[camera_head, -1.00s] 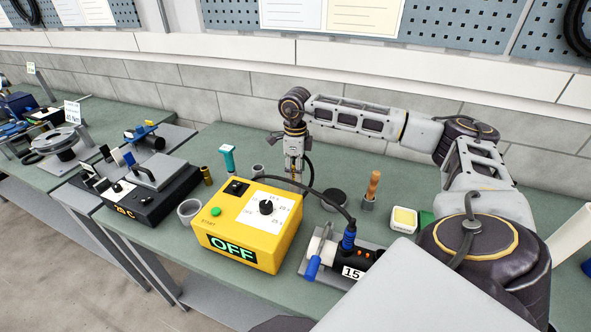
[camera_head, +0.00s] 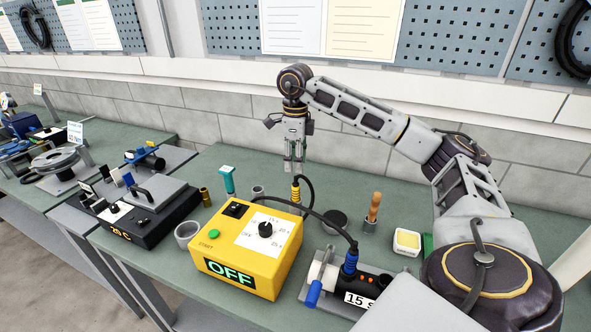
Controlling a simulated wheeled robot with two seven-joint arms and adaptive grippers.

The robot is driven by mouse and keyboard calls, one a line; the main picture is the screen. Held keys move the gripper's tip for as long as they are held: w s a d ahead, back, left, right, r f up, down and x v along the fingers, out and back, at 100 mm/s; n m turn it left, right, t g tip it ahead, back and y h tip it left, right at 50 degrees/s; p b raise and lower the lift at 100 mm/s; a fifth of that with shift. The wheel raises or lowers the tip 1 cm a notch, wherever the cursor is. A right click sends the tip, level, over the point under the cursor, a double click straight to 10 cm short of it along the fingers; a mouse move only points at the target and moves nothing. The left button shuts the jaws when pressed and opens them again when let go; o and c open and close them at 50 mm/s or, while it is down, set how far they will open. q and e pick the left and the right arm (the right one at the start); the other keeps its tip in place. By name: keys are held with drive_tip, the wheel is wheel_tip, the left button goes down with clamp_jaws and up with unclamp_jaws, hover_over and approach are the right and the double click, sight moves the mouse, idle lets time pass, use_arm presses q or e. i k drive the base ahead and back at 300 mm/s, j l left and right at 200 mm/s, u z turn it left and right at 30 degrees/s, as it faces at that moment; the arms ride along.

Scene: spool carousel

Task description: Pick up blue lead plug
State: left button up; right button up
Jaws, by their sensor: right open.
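The blue lead plug (camera_head: 351,262) stands upright in the top of a black cylindrical unit (camera_head: 368,282) marked 15. A black lead runs from it toward the yellow control box (camera_head: 240,252), whose display reads OFF. A yellow-banded plug (camera_head: 296,192) stands behind the box with its own black lead. My right gripper (camera_head: 293,169) is open and points down just above this yellow plug, with nothing visible held. It is well behind and left of the blue plug. My left gripper is not in view.
A black cup (camera_head: 334,222), a wooden-handled tool (camera_head: 374,207) and a white tub with yellow contents (camera_head: 407,241) stand right of the box. A grey ring (camera_head: 187,234) and a black heated press (camera_head: 140,215) lie left. My forearm spans the right side.

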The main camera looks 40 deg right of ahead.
sight(351, 261)
drive_tip(key=z, duration=1.85)
